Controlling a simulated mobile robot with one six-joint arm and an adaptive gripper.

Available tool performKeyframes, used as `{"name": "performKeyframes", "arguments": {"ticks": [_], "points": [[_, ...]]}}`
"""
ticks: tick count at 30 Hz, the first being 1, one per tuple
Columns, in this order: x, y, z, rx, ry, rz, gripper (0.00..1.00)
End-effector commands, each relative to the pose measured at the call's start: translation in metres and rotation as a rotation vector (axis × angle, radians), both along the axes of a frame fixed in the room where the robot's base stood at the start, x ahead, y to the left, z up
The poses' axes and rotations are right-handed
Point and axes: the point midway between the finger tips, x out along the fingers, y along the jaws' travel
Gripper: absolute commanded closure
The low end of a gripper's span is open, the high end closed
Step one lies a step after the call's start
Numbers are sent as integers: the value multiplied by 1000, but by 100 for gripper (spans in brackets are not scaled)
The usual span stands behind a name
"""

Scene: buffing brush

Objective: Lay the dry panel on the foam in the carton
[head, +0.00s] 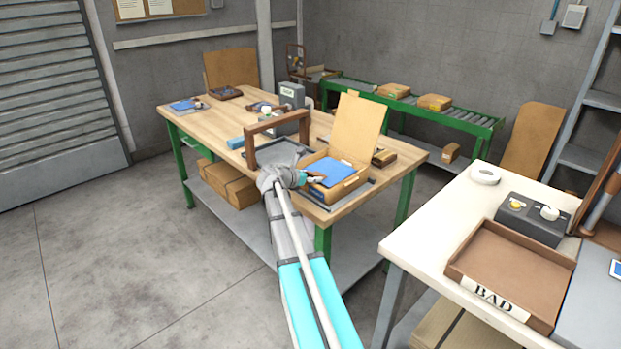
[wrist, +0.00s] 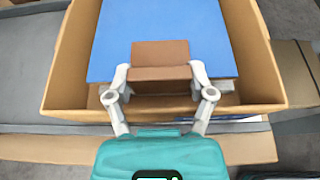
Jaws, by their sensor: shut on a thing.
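The blue panel (head: 337,171) is inside the walls of the open carton (head: 343,194) on the wooden table. It also fills much of the carton in the wrist view (wrist: 160,30). A brown block (wrist: 160,65) sits at the panel's near edge. My gripper (head: 313,180) is shut on this block from the carton's near side, one finger on each side in the wrist view (wrist: 160,78). The panel looks roughly flat and slightly turned to the carton. The foam is mostly hidden under it; I cannot tell whether they touch.
The carton's lid (head: 359,122) stands up at the back. A brown frame (head: 277,135) stands left of the carton. Another blue panel (head: 186,105) lies at the table's far left. A BAD tray (head: 512,265) is on the white table at right. The floor at left is clear.

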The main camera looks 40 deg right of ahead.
Motion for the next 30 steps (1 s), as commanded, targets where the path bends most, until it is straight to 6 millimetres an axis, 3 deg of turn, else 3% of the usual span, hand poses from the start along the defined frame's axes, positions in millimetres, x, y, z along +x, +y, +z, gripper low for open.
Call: {"name": "performKeyframes", "arguments": {"ticks": [1,5,19,30], "points": [[-6,1,-8,24,-1,-13,25],[-7,1,-8,24,-1,-13,1],[-7,1,7,24,-2,-14,0],[-10,59,34,20,-3,-8,0]]}}
